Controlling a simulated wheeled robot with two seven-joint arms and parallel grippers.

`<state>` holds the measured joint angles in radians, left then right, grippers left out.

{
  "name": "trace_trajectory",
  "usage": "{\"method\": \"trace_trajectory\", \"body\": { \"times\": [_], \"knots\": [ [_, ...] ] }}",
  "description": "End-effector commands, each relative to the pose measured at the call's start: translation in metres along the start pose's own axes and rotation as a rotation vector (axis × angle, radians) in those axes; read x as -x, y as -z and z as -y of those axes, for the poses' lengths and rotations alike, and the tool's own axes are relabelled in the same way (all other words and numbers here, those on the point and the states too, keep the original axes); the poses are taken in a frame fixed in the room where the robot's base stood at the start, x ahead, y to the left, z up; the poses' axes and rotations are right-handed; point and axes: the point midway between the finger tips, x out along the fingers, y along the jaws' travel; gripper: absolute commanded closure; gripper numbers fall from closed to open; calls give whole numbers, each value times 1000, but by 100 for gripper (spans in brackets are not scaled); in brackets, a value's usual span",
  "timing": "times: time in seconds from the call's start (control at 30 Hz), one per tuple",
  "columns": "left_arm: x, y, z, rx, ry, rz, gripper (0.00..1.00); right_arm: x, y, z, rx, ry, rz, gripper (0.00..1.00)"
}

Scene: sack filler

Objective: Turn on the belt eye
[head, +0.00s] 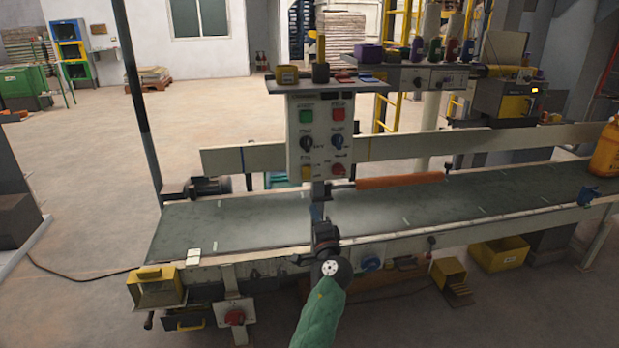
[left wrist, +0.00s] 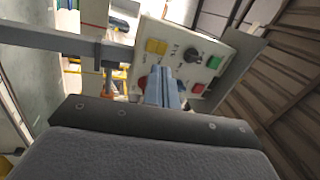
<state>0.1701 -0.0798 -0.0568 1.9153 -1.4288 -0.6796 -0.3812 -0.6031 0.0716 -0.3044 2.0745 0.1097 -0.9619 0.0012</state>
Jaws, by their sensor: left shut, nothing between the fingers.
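The control panel (head: 320,140) stands behind the conveyor belt (head: 240,222). It carries a green button (head: 306,116), a red button (head: 338,115), a black knob (head: 306,143), a blue knob (head: 337,142), a yellow button (head: 307,172) and a red knob (head: 338,170). The labels are too small to read, so I cannot tell which control is for the belt eye. My left gripper (head: 317,208) is shut and empty, below the panel's lower edge. In the left wrist view, its fingers (left wrist: 163,88) overlap the panel (left wrist: 177,68) and hide the blue knob. My right gripper is not in view.
Small boxes stand on the shelf (head: 325,87) above the panel. A yellow box (head: 157,287) is at the belt's front left.

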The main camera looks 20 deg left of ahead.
Motion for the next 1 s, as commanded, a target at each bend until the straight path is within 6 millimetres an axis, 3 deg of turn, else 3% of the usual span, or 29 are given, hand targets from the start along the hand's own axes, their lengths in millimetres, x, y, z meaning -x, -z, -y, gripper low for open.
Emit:
{"method": "trace_trajectory", "body": {
  "times": [0.17, 0.67, 1.0],
  "knots": [
    [1, 13, 8, -81, 44, -67, 100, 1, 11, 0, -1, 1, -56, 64],
    [-3, 13, 9, -98, 43, -65, 100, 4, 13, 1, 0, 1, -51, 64],
    [-52, 16, 13, -98, 44, -65, 100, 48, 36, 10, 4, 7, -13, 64]
  ]
}}
